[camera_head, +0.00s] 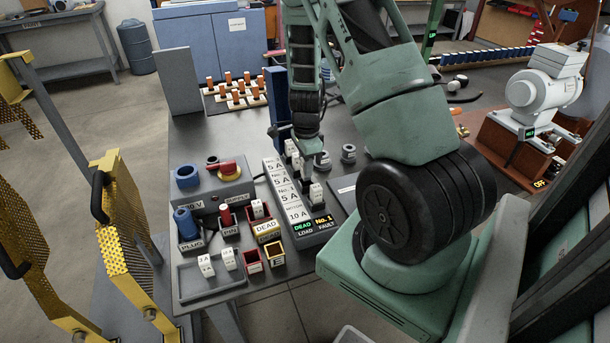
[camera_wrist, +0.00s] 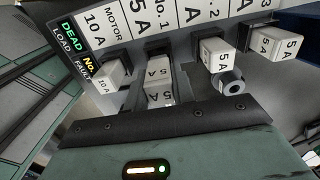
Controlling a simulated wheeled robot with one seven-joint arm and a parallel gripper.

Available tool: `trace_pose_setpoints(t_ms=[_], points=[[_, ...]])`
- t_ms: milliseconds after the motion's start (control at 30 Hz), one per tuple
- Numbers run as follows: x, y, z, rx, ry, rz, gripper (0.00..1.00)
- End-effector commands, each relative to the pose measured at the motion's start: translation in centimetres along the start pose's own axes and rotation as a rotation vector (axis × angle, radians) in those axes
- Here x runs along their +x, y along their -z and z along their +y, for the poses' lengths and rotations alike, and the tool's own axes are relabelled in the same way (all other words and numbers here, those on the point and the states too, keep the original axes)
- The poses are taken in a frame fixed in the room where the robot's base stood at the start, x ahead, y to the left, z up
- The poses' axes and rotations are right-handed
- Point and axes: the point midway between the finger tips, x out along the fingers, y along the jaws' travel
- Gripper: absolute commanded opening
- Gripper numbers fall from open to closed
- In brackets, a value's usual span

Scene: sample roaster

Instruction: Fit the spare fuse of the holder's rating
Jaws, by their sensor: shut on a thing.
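The fuse holder strip (camera_head: 283,205) lies on the grey bench with labelled ways in 5 A and one 10 A. Its display (camera_head: 314,227) reads DEAD LOAD and No. 1 FAULT, and also shows in the wrist view (camera_wrist: 77,45). My gripper (camera_wrist: 165,88) is shut on a white 5 A fuse (camera_wrist: 160,72) at the No. 1 way; whether the fuse is fully seated cannot be told. White fuses stand at the 10 A motor way (camera_wrist: 105,76) and the No. 2 way (camera_wrist: 212,50). Two white fuses (camera_head: 206,265) (camera_head: 229,259), the left one marked 3 A, stand in the tray (camera_head: 205,292).
A supply box (camera_head: 211,188) with a red and yellow switch, a blue plug (camera_head: 185,222) and small coloured bins (camera_head: 252,262) crowd the left. Grey knobs (camera_head: 348,152) stand right of the strip. A rack of orange pegs (camera_head: 236,92) lies behind. Yellow guards (camera_head: 127,225) flank the bench's left edge.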

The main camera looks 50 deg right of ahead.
Motion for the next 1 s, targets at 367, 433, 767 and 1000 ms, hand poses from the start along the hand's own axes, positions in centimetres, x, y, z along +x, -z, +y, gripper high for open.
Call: trace_pose_setpoints(t_ms=[367,433,767,1000], points=[[3.7,0.0,0.0,0.000,0.000,0.000,0.00],[3.6,0.0,0.0,0.000,0.001,0.000,0.00],[4.4,0.0,0.0,0.000,0.000,0.000,0.00],[5.2,0.0,0.1,0.000,-0.002,0.001,0.00]])
